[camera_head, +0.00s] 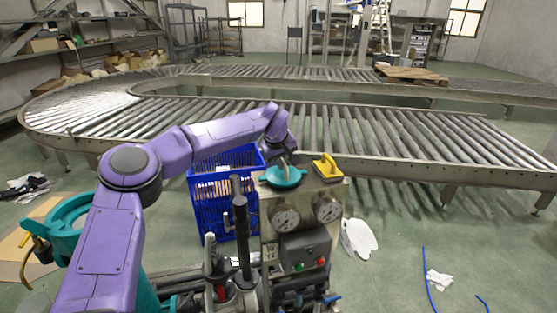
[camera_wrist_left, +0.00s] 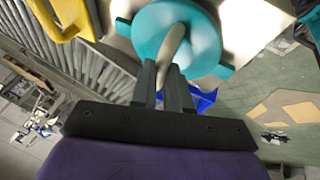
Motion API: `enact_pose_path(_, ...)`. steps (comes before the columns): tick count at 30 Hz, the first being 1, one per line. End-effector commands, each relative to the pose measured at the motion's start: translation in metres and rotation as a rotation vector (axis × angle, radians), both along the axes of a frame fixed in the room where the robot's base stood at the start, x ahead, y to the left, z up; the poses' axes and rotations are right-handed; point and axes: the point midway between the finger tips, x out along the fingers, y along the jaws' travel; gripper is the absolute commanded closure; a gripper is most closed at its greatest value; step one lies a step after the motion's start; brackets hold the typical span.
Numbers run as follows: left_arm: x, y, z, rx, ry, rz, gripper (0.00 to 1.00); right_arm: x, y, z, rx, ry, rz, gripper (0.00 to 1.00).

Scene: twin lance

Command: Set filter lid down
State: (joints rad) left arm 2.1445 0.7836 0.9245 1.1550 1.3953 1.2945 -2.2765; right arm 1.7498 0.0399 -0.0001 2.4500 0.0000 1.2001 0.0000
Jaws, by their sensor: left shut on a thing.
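The filter lid (camera_head: 286,179) is a round teal disc with a pale knob or handle on top. It is at the top left of the grey gauge machine (camera_head: 296,248) in the head view; I cannot tell whether it touches the machine or hangs just above. My left gripper (camera_head: 281,158) comes down from above and is shut on the lid's pale handle. In the left wrist view the lid (camera_wrist_left: 203,38) lies beyond the dark fingers (camera_wrist_left: 170,80), which pinch the handle (camera_wrist_left: 173,45). My right gripper is not in view.
A yellow handled part (camera_head: 326,168) stands on the machine just right of the lid, and shows in the left wrist view (camera_wrist_left: 68,18). A blue crate (camera_head: 208,205) is behind-left. A roller conveyor (camera_head: 400,135) runs behind. White scraps and blue tubing lie on the floor at right.

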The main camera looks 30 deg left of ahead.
Motion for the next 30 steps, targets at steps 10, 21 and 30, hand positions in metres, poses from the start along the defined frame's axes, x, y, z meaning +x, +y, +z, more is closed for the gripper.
enact_pose_path(10,0.000,0.000,-0.001,0.000,-0.001,0.000,0.62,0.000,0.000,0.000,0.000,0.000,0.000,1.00)
enact_pose_path(21,-0.001,0.000,0.004,-0.001,-0.003,0.002,0.59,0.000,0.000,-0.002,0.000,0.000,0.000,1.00)
enact_pose_path(30,-0.035,-0.008,0.066,0.000,-0.006,0.000,0.59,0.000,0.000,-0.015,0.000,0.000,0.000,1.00)
